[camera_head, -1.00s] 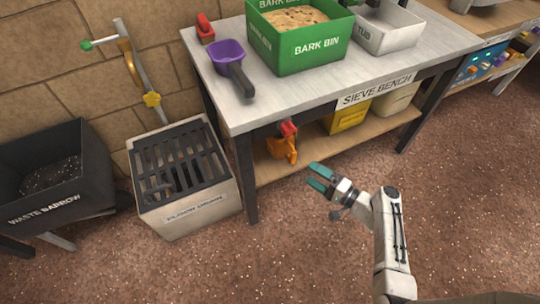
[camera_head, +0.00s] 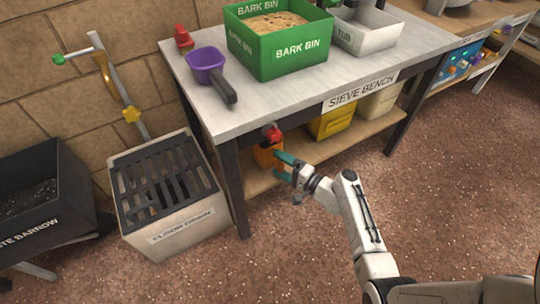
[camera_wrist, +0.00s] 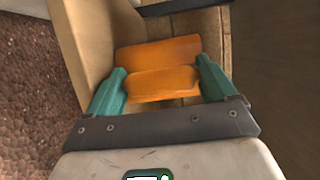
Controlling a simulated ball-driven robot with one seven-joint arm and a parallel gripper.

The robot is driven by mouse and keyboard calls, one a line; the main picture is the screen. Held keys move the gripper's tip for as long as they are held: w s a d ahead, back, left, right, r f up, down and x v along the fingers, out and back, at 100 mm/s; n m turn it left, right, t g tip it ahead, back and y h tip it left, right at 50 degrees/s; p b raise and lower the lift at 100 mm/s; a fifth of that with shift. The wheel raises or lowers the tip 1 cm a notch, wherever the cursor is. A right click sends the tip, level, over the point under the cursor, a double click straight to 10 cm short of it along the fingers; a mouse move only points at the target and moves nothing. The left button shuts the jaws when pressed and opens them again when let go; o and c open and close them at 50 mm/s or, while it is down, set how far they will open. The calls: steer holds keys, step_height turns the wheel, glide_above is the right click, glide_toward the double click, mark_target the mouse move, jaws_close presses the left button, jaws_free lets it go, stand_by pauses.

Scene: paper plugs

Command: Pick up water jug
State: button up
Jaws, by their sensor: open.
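The orange water jug (camera_head: 264,156) with a red cap stands on the low shelf under the sieve bench, near its left front leg. My gripper (camera_head: 283,167) is at the jug's right side in the head view, with teal fingers. In the wrist view, my gripper (camera_wrist: 163,82) is open, its fingers on either side of an orange part of the jug (camera_wrist: 158,56). I cannot tell whether the fingers touch it. The jug's lower part is partly hidden by my gripper in the head view.
The sieve bench top (camera_head: 240,105) and its dark front leg (camera_head: 228,185) are close to the jug. A yellow container (camera_head: 332,122) is further right on the wooden shelf (camera_head: 310,156). A drain box (camera_head: 175,225) stands left of the bench. The floor in front is clear.

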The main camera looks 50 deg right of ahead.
mark_target(281, 143)
steer(key=shift+w, duration=0.35)
steer(key=shift+c, duration=0.3)
steer(key=c, duration=0.7)
step_height(281, 143, up, 10)
steer(key=p, duration=0.5)
steer(key=shift+r+p, duration=0.1)
steer(key=shift+p, duration=0.25)
steer(key=shift+s, duration=0.15)
